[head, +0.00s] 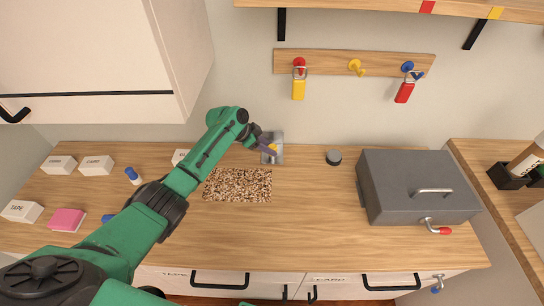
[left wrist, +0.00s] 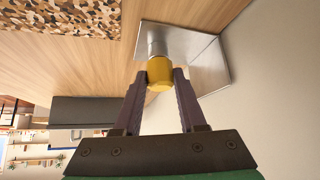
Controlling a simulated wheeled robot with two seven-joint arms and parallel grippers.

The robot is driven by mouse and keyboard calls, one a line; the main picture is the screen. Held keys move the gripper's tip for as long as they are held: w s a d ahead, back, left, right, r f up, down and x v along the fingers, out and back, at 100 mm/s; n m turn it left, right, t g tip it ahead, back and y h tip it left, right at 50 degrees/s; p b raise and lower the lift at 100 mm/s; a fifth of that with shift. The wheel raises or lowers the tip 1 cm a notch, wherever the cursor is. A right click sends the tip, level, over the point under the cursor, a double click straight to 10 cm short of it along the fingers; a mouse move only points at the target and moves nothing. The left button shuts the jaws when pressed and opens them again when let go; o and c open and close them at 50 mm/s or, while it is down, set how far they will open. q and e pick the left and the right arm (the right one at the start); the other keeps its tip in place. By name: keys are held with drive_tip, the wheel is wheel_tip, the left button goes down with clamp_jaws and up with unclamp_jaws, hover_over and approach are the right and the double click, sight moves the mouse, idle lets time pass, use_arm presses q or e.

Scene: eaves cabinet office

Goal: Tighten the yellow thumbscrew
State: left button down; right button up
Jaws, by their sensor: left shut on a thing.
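The yellow thumbscrew (left wrist: 160,73) sits on the end of a short metal shaft at a grey metal bracket (left wrist: 205,55) in the left wrist view. My left gripper (left wrist: 161,80) is shut on the thumbscrew, with one purple-grey finger at each side of it. In the head view, the left gripper (head: 268,149) is at the bracket (head: 278,158), which stands on the worktop near the wall. The thumbscrew is small and partly hidden there by the gripper. My right gripper is not in view.
A speckled mat (head: 238,185) lies just in front of the bracket. A dark round knob-like object (head: 333,157) and a grey metal box (head: 415,190) stand to the right. A peg rail (head: 340,62) with tags hangs above. Small boxes (head: 97,164) and a pink block (head: 67,220) are at left.

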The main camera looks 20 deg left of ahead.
use_arm(q)
drive_tip(key=shift+c, duration=2)
unclamp_jaws()
drive_tip(key=shift+a+f, duration=0.1)
drive_tip(key=v, duration=0.7)
drive_tip(key=shift+r, duration=0.3)
drive_tip(key=shift+a+f, duration=0.1)
